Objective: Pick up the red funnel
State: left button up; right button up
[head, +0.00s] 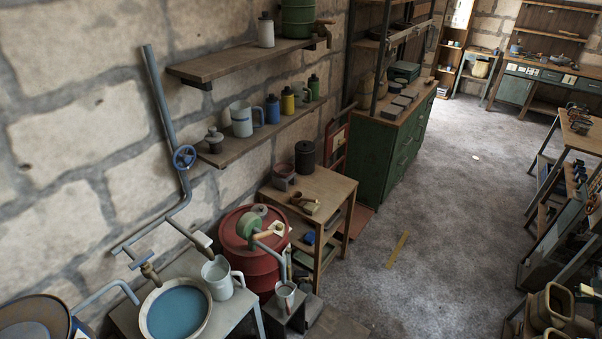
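I cannot make out a red funnel in the head view. The largest red thing is a drum (268,262) at the lower middle, with a hand pump (268,232) on its top. A small dark reddish pot (283,178) stands on the wooden side table (335,186), but it does not clearly look like a funnel. Neither of my grippers is in view.
Wall shelves (215,65) hold cans and bottles. A basin of blue liquid (176,312) and a grey jug (219,279) stand at the lower left. A green cabinet (375,160) stands beyond the side table. Open floor (440,220) lies to the right, with racks at the right edge.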

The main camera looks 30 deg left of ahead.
aim_at(283, 168)
jog(key=i, duration=3.25)
